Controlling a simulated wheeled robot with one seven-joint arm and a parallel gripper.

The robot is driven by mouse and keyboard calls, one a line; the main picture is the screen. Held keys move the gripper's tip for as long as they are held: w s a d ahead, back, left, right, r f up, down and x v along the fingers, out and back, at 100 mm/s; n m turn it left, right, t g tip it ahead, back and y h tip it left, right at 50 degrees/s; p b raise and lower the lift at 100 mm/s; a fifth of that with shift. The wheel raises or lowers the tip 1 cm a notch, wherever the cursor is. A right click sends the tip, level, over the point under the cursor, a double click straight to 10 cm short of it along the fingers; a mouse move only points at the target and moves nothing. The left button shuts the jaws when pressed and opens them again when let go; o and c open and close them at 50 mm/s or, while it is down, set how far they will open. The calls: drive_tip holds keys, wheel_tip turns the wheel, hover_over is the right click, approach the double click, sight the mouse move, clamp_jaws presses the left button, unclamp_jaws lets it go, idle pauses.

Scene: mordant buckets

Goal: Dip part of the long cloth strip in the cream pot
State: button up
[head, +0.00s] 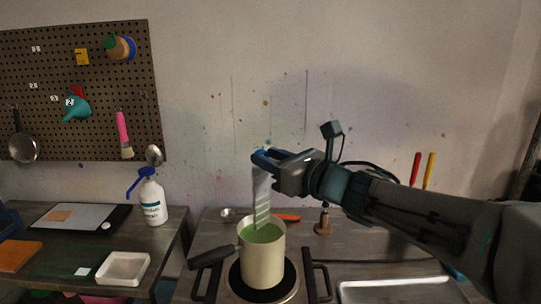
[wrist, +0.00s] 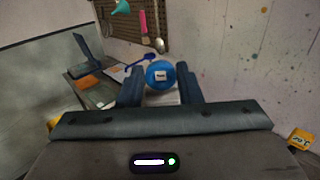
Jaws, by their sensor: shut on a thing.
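The long cloth strip (head: 262,195) hangs upright below my gripper, pale grey at the top and striped with green lower down. Its lower end meets the green liquid inside the cream pot (head: 263,264); how deep it goes is hidden. The pot stands upright with a dark handle to its left. My gripper (head: 266,157) is above the pot, shut on a blue round holder at the strip's top. In the wrist view, the blue holder (wrist: 160,74) with a small label sits between my two fingers, and pale cloth shows just below it.
The pot stands on a round black plate (head: 236,279) between two dark brackets. A white bottle (head: 151,199), a white tray (head: 123,268) and a dark board stand on the left table. A brown stand (head: 323,223) and a metal tray (head: 398,291) are to the right.

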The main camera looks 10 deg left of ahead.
sight(260, 182)
drive_tip(key=shift+f+b, duration=3.1)
drive_tip(key=shift+b, duration=0.4)
drive_tip(key=shift+w+d+b, duration=0.2)
drive_tip(key=shift+w+b, duration=0.1)
drive_tip(key=shift+w, duration=0.05)
drive_tip(key=shift+s, duration=0.15)
drive_tip(key=shift+s+a+b, duration=0.45)
drive_tip(key=shift+s+b, duration=0.1)
drive_tip(key=shift+s, duration=0.05)
drive_tip(key=shift+w+d, duration=0.1)
